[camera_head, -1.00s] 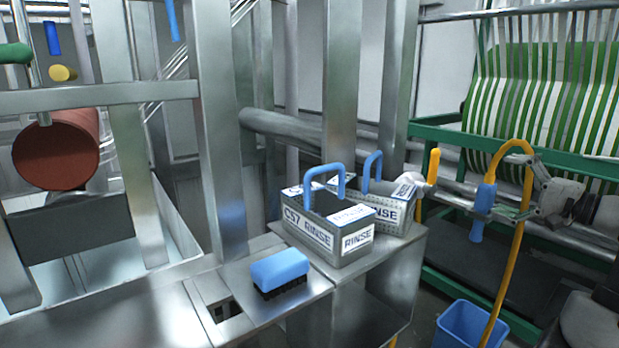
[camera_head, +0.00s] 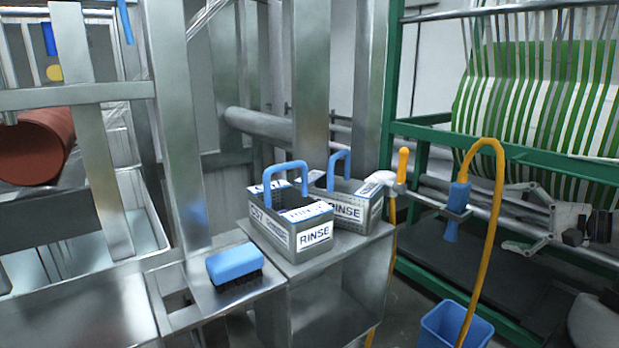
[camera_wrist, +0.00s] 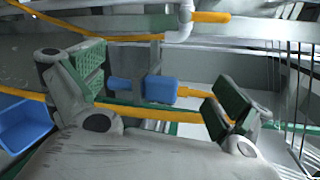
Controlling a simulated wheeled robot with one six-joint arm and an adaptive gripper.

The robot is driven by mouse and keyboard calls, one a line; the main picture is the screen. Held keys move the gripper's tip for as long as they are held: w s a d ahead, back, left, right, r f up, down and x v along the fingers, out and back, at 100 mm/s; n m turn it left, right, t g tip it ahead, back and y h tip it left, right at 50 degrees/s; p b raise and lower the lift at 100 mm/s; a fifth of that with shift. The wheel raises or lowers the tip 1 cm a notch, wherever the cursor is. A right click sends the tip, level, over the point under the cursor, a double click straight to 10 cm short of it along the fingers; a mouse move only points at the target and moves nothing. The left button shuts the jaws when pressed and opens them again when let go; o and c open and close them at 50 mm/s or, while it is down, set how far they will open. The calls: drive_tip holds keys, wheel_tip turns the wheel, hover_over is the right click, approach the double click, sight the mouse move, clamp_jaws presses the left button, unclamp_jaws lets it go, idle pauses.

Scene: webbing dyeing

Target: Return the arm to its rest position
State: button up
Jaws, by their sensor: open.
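My gripper (camera_wrist: 158,90) is open and empty, with its two dark green finger pads wide apart in the wrist view. In the head view my gripper (camera_head: 548,225) shows at the right, in front of the green-framed machine and to the right of the yellow hose (camera_head: 499,200). It stands apart from the hose and its blue grip (camera_head: 459,196). In the wrist view a blue part (camera_wrist: 160,90) with an orange end appears beyond the gap between the fingers. Much of my arm lies outside the head view.
A blue bucket (camera_head: 452,328) stands on the floor below the hose. Two RINSE baskets (camera_head: 290,238) with blue handles and a blue brush (camera_head: 234,264) sit on the metal ledges. The green frame (camera_head: 540,168) and its rails lie close behind my gripper.

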drive_tip(key=s+a+f+n+g+h, duration=0.25)
drive_tip(key=s+g, duration=0.25)
drive_tip(key=s, duration=0.3)
drive_tip(key=s+a+f+n+g+h, duration=0.15)
drive_tip(key=s+g+h, duration=0.3)
drive_tip(key=s, duration=0.45)
drive_tip(key=a+r+n+t+h, duration=0.2)
drive_tip(key=a+r+n+h, duration=0.1)
drive_tip(key=r+n, duration=0.6)
drive_tip(key=shift+a+r, duration=0.25)
drive_tip(key=shift+a, duration=0.05)
drive_tip(key=shift+t, duration=0.25)
